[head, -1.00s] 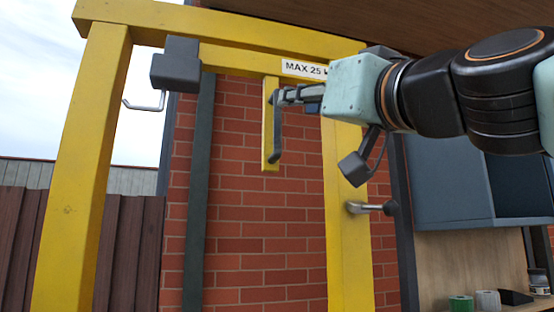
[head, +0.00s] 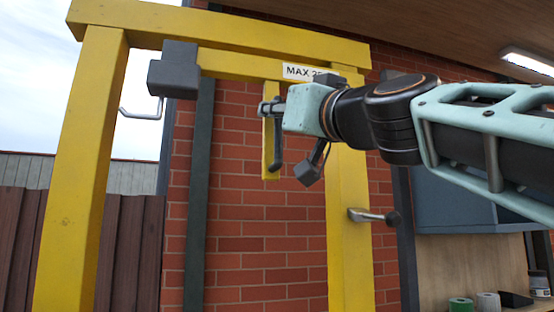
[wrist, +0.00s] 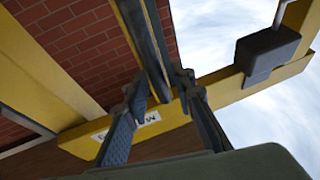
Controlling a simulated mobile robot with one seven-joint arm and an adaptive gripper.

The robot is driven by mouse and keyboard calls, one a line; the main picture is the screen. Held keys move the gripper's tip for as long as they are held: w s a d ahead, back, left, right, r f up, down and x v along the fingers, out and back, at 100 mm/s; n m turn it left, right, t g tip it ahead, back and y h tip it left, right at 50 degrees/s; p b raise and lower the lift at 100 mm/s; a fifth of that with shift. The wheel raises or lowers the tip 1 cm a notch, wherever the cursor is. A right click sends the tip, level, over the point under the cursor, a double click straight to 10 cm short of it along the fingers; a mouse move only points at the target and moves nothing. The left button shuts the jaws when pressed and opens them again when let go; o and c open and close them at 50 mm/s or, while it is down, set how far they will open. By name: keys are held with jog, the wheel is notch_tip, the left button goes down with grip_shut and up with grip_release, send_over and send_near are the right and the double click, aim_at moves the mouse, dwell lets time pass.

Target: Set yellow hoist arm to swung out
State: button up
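The yellow hoist arm (head: 235,66) is a horizontal beam with a "MAX 25" label, below the fixed top beam of a yellow frame. Its left end carries a dark grey block (head: 174,70) with a metal hook (head: 142,110). A short yellow bar (head: 270,172) hangs from it with a dark upright handle (head: 277,155). My gripper (head: 268,107) is at the upper part of this handle. In the wrist view my gripper's fingers (wrist: 161,82) stand apart on either side of the dark handle (wrist: 152,42). Contact cannot be told.
A yellow post (head: 348,250) stands right of the handle, with a metal lever (head: 372,216) on it. A brick wall (head: 262,235) is behind. A blue-grey cabinet (head: 460,212) and small items are at the right. Open space lies left, above a fence (head: 120,235).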

grip_shut()
jog(key=shift+s, duration=0.15)
